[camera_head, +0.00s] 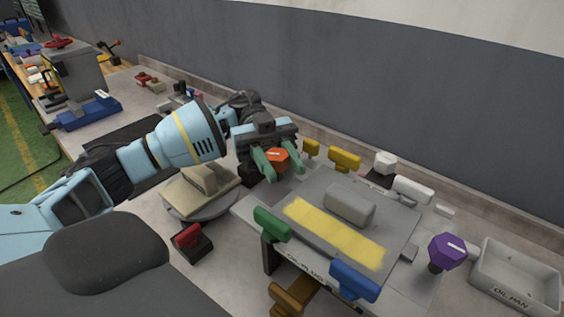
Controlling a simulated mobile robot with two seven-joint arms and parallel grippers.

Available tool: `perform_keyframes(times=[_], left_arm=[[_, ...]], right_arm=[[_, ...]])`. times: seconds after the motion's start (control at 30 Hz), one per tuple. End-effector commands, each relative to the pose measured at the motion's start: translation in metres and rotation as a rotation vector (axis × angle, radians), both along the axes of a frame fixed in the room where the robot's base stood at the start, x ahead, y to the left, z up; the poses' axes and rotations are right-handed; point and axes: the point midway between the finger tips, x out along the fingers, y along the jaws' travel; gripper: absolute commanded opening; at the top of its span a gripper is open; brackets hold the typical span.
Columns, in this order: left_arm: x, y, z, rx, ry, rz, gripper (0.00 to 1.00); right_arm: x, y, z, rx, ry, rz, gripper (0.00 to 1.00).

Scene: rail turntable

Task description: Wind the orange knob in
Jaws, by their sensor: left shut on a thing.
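The orange knob (278,157) has a light line on its face and sits at the back left of the grey rail table. My left gripper (277,166) reaches in from the left, with its green fingers on either side of the knob. It is shut on the knob. The knob's base and shaft are mostly hidden by the fingers. My right gripper is out of the picture.
The grey table (400,217) bears a grey block and a yellow strip. Green (271,224), blue (354,281), yellow (344,159) and white (413,190) handles surround it. A purple knob (447,251) and an oil pan (514,280) stand at right. A round turntable (205,211) lies below my left arm.

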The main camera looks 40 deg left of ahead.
Motion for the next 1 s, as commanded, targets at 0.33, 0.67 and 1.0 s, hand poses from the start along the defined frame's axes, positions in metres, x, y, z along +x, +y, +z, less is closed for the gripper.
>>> perform_keyframes(times=[0.33, 0.67, 1.0], left_arm=[[0.000, 0.000, 0.001, -0.003, 0.001, -0.005, 0.10], [0.000, 0.000, 0.001, -0.001, 0.000, -0.005, 0.55], [0.008, 0.011, -0.001, -0.002, 0.001, -0.001, 0.55]], right_arm=[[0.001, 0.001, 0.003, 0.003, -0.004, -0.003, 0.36], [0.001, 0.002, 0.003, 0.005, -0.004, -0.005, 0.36], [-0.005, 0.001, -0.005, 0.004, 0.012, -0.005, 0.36]])
